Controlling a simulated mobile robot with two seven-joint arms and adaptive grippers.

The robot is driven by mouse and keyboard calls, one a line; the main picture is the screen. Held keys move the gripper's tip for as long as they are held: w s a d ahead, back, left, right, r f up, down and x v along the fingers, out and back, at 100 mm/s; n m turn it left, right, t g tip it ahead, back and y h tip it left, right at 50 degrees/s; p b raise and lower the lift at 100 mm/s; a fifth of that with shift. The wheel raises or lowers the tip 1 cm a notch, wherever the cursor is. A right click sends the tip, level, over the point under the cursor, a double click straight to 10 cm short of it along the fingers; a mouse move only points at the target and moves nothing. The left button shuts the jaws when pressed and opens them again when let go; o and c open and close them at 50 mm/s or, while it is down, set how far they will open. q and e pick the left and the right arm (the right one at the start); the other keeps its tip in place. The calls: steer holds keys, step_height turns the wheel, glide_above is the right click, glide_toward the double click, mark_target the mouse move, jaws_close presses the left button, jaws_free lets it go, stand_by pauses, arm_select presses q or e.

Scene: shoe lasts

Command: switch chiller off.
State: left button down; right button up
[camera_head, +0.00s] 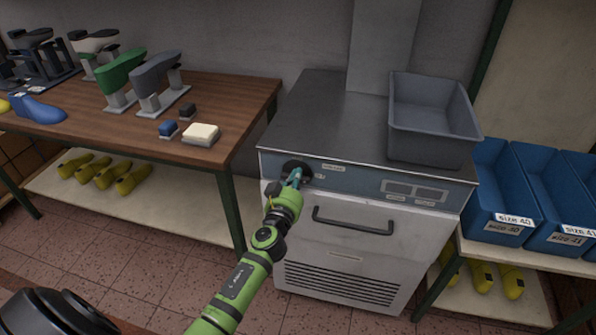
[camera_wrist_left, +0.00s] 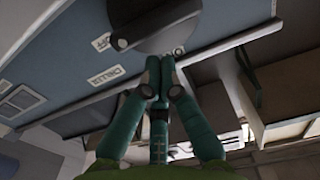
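The chiller (camera_head: 345,250) is a pale cabinet with a steel top, a blue-grey control strip and a dark handle. A dark round knob (camera_head: 297,168) sits at the strip's left end. In the left wrist view the knob (camera_wrist_left: 150,32) is large at the top, its raised bar pointing lower left near an "OFF" label (camera_wrist_left: 101,42). My left gripper (camera_head: 295,178) is at the knob. In the left wrist view its teal fingertips (camera_wrist_left: 161,75) are close together just below the knob's edge, with nothing seen between them; whether they touch it is unclear. My right gripper is not in view.
A grey bin (camera_head: 430,145) stands on the chiller's right top. A wooden table (camera_head: 225,105) with shoe lasts and small blocks is to the left. Blue size bins (camera_head: 505,235) sit on a shelf at the right. Tiled floor (camera_head: 150,270) is open in front.

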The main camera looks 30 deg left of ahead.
arm_select(q)
steer(key=v, duration=0.6)
steer(key=shift+s, duration=0.25)
steer(key=shift+d, duration=0.1)
steer(key=s+d+f+m+g+h, duration=0.1)
steer(key=s+d+f+g, duration=0.3)
steer(key=f, duration=0.7)
steer(key=s+f+m+g+h, duration=0.1)
steer(key=s+f+g, duration=0.1)
steer(key=s+f, duration=0.7)
steer(key=s+d+f+m+g+h, duration=0.1)
steer(key=s+d+f+g, duration=0.15)
steer(key=f, duration=1.05)
steer(key=s+f+m+g, duration=0.1)
steer(key=s+f+g, duration=0.3)
steer(key=s, duration=1.1)
steer(key=s+f+m+g+h, duration=0.1)
steer(key=s+f+g, duration=0.3)
steer(key=s+f, duration=0.6)
steer(key=s, duration=0.6)
steer(key=shift+d+f, duration=0.25)
steer(key=shift+d, duration=0.1)
